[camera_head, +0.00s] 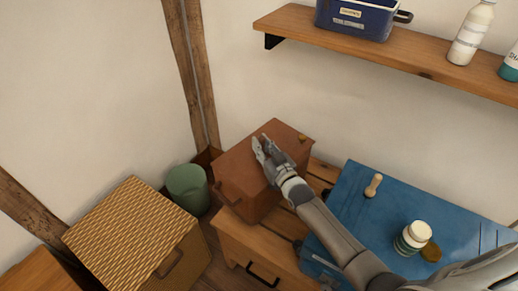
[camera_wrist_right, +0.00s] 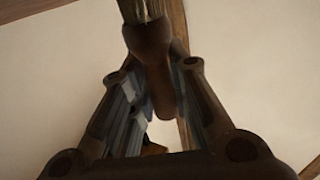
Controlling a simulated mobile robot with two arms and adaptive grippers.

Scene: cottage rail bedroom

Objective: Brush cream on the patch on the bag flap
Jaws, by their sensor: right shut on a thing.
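The brown leather bag (camera_head: 240,165) stands on a wooden cabinet in the head view, its flap facing up. My right gripper (camera_head: 266,150) is over the flap; I cannot tell whether anything touches it. In the wrist view the right gripper (camera_wrist_right: 155,110) is shut on a brush (camera_wrist_right: 155,65) with a dark brown handle and pale bristles at the top of the picture. I cannot make out the patch on the flap. A white-and-green jar (camera_head: 411,239), likely the cream, stands on a blue mat (camera_head: 345,220). My left gripper is not in view.
A small wooden peg-like piece (camera_head: 373,185) stands on the mat, and an olive lid (camera_head: 431,252) lies by the jar. A wicker box (camera_head: 130,235) and green bin (camera_head: 187,188) are at left. A shelf (camera_head: 350,46) with a blue box and bottles runs above.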

